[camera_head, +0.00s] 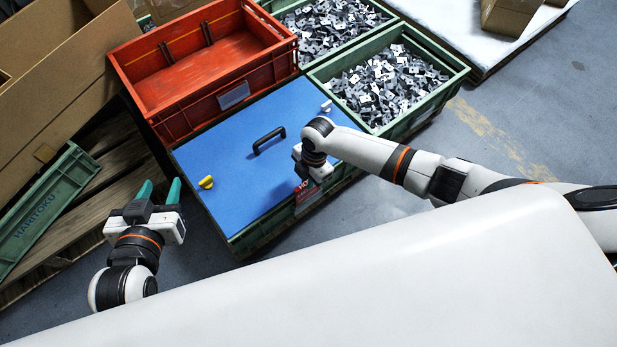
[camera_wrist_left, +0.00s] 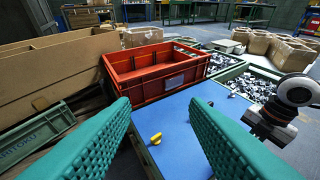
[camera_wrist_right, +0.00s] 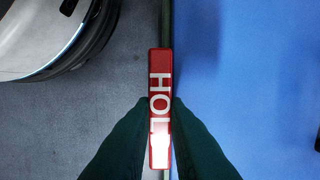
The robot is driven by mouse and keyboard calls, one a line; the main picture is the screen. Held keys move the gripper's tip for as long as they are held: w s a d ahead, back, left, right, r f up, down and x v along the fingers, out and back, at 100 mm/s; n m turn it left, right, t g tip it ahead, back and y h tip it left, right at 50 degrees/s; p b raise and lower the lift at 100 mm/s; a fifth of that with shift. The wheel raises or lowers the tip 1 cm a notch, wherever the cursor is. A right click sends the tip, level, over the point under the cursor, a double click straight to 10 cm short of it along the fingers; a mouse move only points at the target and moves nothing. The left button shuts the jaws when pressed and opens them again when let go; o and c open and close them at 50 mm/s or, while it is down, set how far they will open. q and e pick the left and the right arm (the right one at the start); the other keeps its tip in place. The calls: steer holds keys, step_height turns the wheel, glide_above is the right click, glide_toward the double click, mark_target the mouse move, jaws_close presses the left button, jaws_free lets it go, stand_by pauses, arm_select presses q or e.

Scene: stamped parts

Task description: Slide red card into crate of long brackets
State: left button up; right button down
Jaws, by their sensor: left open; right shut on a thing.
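The red card (camera_wrist_right: 160,65), with white letters reading "HOL", is held between the fingers of my right gripper (camera_wrist_right: 161,106). In the head view the card (camera_head: 301,188) shows as a small red patch at the near edge of a blue lid (camera_head: 232,150). In the right wrist view it lines up with the lid's edge; I cannot tell whether it touches. The lid covers a green crate (camera_head: 262,232), so its contents are hidden. My left gripper (camera_head: 159,190) is open and empty, left of the lid; its green fingers also frame the left wrist view (camera_wrist_left: 158,108).
The lid carries a black handle (camera_head: 269,140), a yellow latch (camera_head: 206,182) and a white latch (camera_head: 326,106). An empty red crate (camera_head: 215,95) stands behind it. Green crates of metal brackets (camera_head: 388,85) stand behind right. Cardboard (camera_head: 60,80) and a green crate (camera_head: 45,205) are left.

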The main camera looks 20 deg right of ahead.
steer(key=shift+r+p, duration=0.5)
steer(key=shift+r, duration=0.1)
steer(key=shift+r+p, duration=1)
arm_select(q)
steer(key=s+a+f+g+y, duration=0.1)
steer(key=s+a+f+g, duration=0.1)
steer(key=s, duration=0.4)
steer(key=s+a+f+g+y, duration=0.1)
steer(key=s+a+f+g, duration=0.1)
steer(key=s+f+g, duration=0.3)
steer(key=shift+s+a+n+g+y+p, duration=0.3)
steer(key=shift+s+g+p, duration=0.15)
steer(key=shift+s+g, duration=0.65)
arm_select(e)
steer(key=shift+r, duration=0.45)
arm_select(q)
steer(key=shift+w, duration=0.2)
steer(key=shift+r+p, duration=0.4)
steer(key=shift+r, duration=0.05)
stand_by(0.9)
